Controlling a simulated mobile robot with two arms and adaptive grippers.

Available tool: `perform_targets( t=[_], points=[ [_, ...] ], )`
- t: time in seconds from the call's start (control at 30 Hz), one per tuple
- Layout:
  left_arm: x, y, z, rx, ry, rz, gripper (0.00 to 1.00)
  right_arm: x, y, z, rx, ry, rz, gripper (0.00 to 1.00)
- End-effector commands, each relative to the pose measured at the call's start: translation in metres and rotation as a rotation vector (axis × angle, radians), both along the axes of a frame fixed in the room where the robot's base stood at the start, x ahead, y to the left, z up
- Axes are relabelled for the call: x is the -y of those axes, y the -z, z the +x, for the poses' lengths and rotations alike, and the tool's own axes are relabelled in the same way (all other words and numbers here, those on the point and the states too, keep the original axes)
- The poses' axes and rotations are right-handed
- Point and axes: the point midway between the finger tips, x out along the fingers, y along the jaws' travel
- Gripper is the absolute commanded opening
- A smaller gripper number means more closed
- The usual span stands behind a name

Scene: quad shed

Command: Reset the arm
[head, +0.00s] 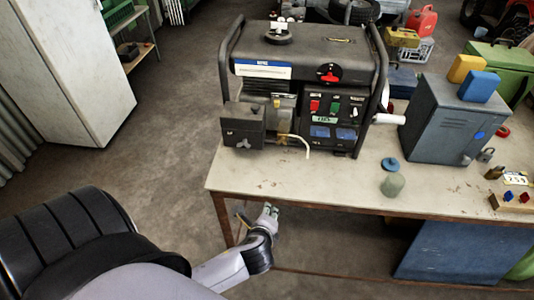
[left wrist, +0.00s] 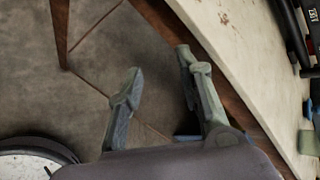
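My left arm comes in from the lower left of the head view. Its gripper (head: 270,212) is at the front edge of the workbench (head: 300,184), near the bench's left front leg. In the left wrist view the two fingers of the left gripper (left wrist: 158,85) are spread apart with nothing between them. Floor and a bench leg show beyond them, and the bench edge runs close past the right finger. Whether that finger touches the edge I cannot tell. My right gripper is in neither view.
A black generator (head: 300,85) stands on the bench. A grey metal box (head: 445,120), a blue lid (head: 390,164) and a greenish jar (head: 392,185) are to its right. A white cabinet (head: 70,70) stands at the left. The floor (head: 165,130) between cabinet and bench is clear.

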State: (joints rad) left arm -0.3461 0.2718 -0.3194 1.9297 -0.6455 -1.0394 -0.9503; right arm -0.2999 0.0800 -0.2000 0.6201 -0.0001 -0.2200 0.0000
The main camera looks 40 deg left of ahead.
Motion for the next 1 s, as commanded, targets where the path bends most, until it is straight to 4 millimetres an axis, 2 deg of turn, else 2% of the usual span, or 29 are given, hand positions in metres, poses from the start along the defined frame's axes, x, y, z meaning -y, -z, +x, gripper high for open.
perform_targets(
  t=[0.53,0.63,0.67,0.73,0.77,0.83,0.9,0.97,1.0],
  points=[
    [0.0,0.001,-0.001,0.0,-0.003,-0.005,0.33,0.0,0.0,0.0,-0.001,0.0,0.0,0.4],
    [0.001,0.012,-0.003,-0.011,-0.011,-0.025,0.33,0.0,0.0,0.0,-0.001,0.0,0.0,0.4],
    [0.002,0.02,-0.005,-0.019,-0.017,-0.038,0.33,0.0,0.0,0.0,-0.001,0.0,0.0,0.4],
    [0.003,0.048,-0.013,-0.047,-0.044,-0.094,0.33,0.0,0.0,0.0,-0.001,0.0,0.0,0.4],
    [0.004,0.064,-0.018,-0.063,-0.063,-0.128,0.33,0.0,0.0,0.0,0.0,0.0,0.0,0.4],
    [0.008,0.109,-0.036,-0.106,-0.125,-0.227,0.33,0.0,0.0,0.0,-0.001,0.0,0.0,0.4],
    [0.011,0.157,-0.061,-0.152,-0.214,-0.34,0.33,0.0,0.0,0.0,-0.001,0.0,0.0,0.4],
    [0.015,0.195,-0.087,-0.187,-0.305,-0.44,0.33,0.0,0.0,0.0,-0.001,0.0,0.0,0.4],
    [0.018,0.219,-0.107,-0.21,-0.374,-0.503,0.33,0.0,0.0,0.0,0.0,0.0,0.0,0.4]
  ],
)
